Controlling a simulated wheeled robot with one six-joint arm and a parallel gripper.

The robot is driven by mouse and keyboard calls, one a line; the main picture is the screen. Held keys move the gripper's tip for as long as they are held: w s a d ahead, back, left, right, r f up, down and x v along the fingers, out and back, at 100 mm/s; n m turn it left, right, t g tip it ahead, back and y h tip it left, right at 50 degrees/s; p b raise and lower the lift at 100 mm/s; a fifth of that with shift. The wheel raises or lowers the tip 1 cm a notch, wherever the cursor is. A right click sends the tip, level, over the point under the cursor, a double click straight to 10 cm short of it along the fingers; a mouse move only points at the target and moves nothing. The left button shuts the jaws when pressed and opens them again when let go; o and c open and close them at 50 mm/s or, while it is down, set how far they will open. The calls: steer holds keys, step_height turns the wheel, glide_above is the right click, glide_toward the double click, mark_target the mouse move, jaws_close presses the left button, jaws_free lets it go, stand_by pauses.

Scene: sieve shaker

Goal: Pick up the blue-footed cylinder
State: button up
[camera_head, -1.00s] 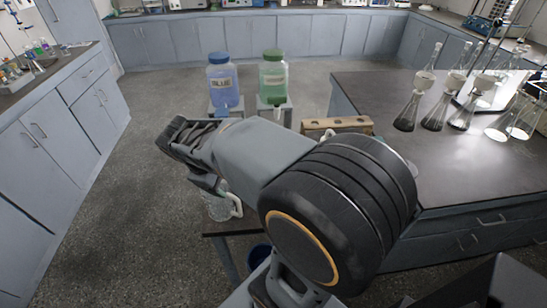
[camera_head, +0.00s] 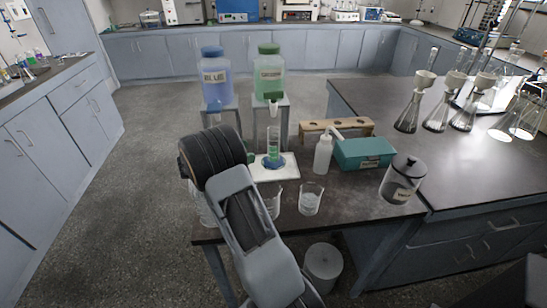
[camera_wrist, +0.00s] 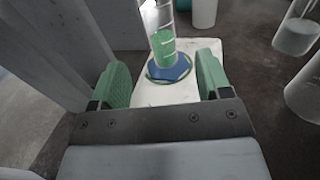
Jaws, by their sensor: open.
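The blue-footed cylinder (camera_head: 273,147) is a clear graduated cylinder with green liquid. It stands upright on a white pad (camera_head: 291,172) in front of the green-lidded jug. In the wrist view the cylinder (camera_wrist: 163,48) rises from its blue foot just beyond my fingertips. My gripper (camera_wrist: 165,78) is open, with one green-padded finger on each side of the line to the cylinder, and nothing is held. The foot appears slightly ahead of the gap between the fingers. In the head view my arm hides most of the gripper.
The blue jug (camera_head: 217,80) and green jug (camera_head: 269,75) stand on stands behind. A white wash bottle (camera_head: 323,157), teal box (camera_head: 364,152), wooden rack (camera_head: 337,126) and lidded jar (camera_head: 402,179) are to the right. Beakers (camera_head: 311,198) stand in front.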

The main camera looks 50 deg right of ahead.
mark_target(278, 144)
steer(key=x, duration=1.2)
steer(key=shift+f, duration=0.1)
steer(key=shift+c, duration=0.4)
steer(key=c, duration=1.1)
